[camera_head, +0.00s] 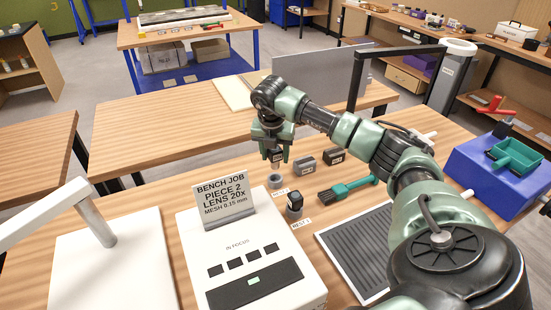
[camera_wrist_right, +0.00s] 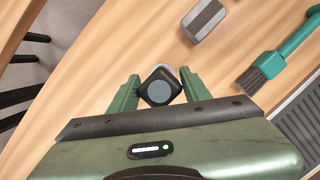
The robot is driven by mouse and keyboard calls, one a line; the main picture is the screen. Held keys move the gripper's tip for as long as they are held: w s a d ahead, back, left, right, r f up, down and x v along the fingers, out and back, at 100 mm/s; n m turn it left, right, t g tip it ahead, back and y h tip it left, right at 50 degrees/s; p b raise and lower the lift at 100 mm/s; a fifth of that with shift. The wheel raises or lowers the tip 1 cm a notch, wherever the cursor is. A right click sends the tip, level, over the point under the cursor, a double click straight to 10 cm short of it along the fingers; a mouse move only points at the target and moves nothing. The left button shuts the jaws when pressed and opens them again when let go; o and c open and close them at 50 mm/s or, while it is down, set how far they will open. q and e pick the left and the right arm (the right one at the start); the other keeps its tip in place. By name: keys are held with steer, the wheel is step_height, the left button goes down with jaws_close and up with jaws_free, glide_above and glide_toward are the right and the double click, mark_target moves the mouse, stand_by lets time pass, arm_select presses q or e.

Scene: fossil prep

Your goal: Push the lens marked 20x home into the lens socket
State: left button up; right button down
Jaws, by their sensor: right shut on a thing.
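My right gripper (camera_head: 273,150) is shut on a dark lens (camera_head: 276,157) and holds it upright above the wooden bench. In the right wrist view the lens (camera_wrist_right: 160,88) sits between the two green fingers (camera_wrist_right: 160,98), its round grey face towards the camera. I cannot read its marking. A grey ring (camera_head: 275,181) stands just below it, beside a small label; I cannot tell whether this is the lens socket. A second dark lens (camera_head: 294,204) stands nearer, by another small label. A sign (camera_head: 226,198) reads "PIECE 2 LENS 20x". My left gripper is out of view.
Two small blocks (camera_head: 305,165) (camera_head: 333,156) and a green-handled brush (camera_head: 348,188) lie right of the ring. A white console (camera_head: 207,245) with dark buttons stands in front, a ribbed grey tray (camera_head: 340,250) to its right. A white stand (camera_head: 75,265) is at left.

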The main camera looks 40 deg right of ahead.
steer(key=shift+r, duration=0.1)
steer(key=shift+w+d+p+v, duration=0.1)
steer(key=shift+d+p+v, duration=0.05)
steer(key=shift+p+v, duration=0.55)
steer(key=shift+w+d+p+v, duration=0.15)
steer(key=shift+p+v, duration=0.3)
steer(key=shift+v, duration=0.45)
steer(key=shift+w+d+p+v, duration=0.1)
steer(key=shift+d+p+v, duration=0.05)
steer(key=shift+p+v, duration=0.55)
steer(key=shift+r, duration=0.15)
steer(key=shift+a, duration=0.1)
